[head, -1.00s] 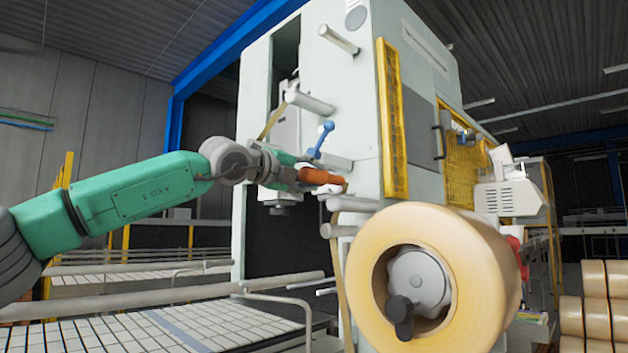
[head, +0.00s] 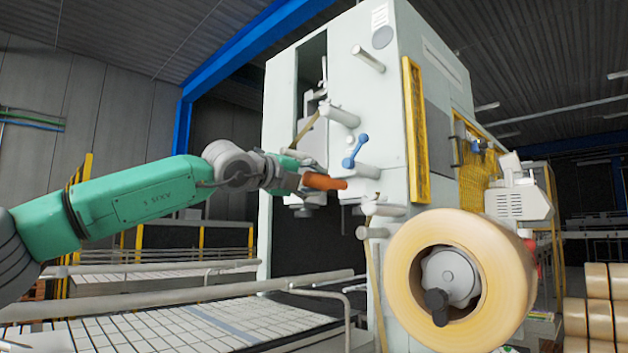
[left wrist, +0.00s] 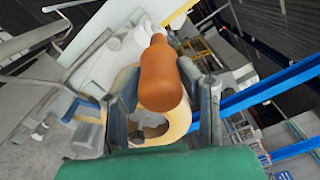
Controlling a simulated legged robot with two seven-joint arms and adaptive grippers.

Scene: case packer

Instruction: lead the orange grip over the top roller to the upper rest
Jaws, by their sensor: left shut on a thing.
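The orange grip (head: 323,182) is held in my left gripper (head: 296,179), beside the left part of the pale machine's front. In the left wrist view the grip (left wrist: 163,78) lies lengthwise between the two fingers of my left gripper (left wrist: 165,108). Pale rollers stick out of the machine: the uppermost one (head: 369,59), one below it (head: 339,115), and lower ones near the tape roll. The grip is lower than these upper two. I cannot tell which peg is the upper rest. My right gripper is out of view.
A blue-ended lever (head: 355,151) sticks out just right of and above the grip. A large tape roll (head: 400,275) is mounted lower right. A yellow guard (head: 416,130) stands on the machine's front. A railed conveyor (head: 150,335) runs at lower left.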

